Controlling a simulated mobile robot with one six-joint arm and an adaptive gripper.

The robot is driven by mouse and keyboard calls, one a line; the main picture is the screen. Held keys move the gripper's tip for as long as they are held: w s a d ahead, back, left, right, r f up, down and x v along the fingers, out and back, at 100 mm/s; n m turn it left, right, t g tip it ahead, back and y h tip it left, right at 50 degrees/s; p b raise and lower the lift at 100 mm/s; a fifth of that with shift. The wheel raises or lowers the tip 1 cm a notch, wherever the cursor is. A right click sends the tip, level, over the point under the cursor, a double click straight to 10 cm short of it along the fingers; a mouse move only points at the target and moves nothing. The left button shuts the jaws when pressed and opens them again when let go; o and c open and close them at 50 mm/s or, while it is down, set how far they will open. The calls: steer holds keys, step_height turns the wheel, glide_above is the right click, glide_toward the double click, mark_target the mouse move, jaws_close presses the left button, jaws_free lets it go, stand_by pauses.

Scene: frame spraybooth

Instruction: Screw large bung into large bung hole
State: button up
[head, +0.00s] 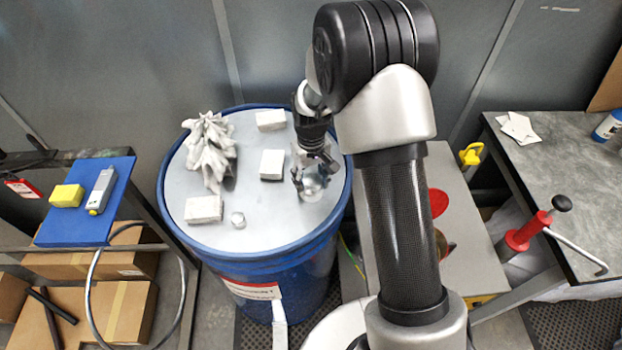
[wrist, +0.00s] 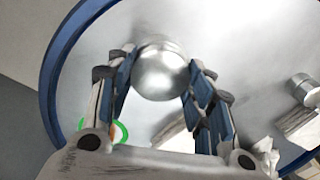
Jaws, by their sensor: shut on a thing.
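My gripper (head: 308,168) is over the right side of the grey lid (head: 238,262) of a blue drum, pointing down. In the wrist view my gripper (wrist: 159,82) is shut on a shiny, round silver bung (wrist: 160,66), with a finger on each side. The bung looks close to the lid, but I cannot tell whether it touches it. The large bung hole is not visible; the bung and fingers may cover it. A smaller silver bung (head: 238,220) stands at the front of the lid, also in the wrist view (wrist: 303,86).
A white crumpled rag (head: 208,150) and several pale blocks (head: 204,209) lie on the lid. The drum's blue rim (head: 178,225) is raised around it. A blue shelf (head: 75,225) stands left, a grey workbench (head: 565,190) right.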

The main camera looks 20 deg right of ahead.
steer(key=shift+s+m, duration=0.1)
steer(key=shift+m, duration=0.2)
steer(key=m, duration=0.4)
steer(key=shift+m, duration=0.3)
steer(key=m, duration=0.4)
steer(key=shift+m, duration=0.3)
steer(key=o, duration=0.7)
